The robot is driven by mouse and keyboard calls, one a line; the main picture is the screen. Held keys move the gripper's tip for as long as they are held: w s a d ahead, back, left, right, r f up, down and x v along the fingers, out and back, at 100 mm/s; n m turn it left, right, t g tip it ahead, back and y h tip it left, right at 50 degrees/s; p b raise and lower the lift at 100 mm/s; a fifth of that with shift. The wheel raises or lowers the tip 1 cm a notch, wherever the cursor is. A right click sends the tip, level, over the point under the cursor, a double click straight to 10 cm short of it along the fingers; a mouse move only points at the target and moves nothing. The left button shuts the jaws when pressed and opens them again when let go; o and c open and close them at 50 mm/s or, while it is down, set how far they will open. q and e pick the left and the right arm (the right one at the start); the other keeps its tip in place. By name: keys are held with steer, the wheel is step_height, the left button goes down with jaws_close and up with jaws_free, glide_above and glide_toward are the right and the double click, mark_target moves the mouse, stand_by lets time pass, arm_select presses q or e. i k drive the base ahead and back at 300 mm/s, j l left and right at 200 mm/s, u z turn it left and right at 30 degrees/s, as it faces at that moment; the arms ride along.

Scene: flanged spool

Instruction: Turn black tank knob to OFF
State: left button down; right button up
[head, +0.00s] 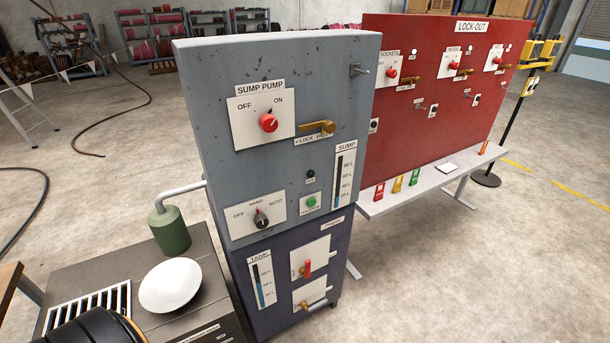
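The black knob (261,219) sits on a white plate (236,220) low on the front of the grey cabinet (290,110). The plate is marked OFF at left, HAND at top and AUTO at right. A small red mark at the knob's top points up, roughly at HAND. The dark lower cabinet (285,250) carries a TANK level gauge (262,283), a red-handled valve (307,268) and a brass valve (304,306). Neither gripper shows its fingers. A dark rounded part with an orange band is cut off at the bottom left.
Above the black knob are a red SUMP PUMP knob (268,122) and a protruding brass lever (318,127). A green button (311,202) is right of it. A bench with a white bowl (170,286) and green canister (170,231) stands at left. A red lock-out board (440,100) stands behind.

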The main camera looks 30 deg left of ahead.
mark_target(261, 220)
steer(key=u, duration=1.15)
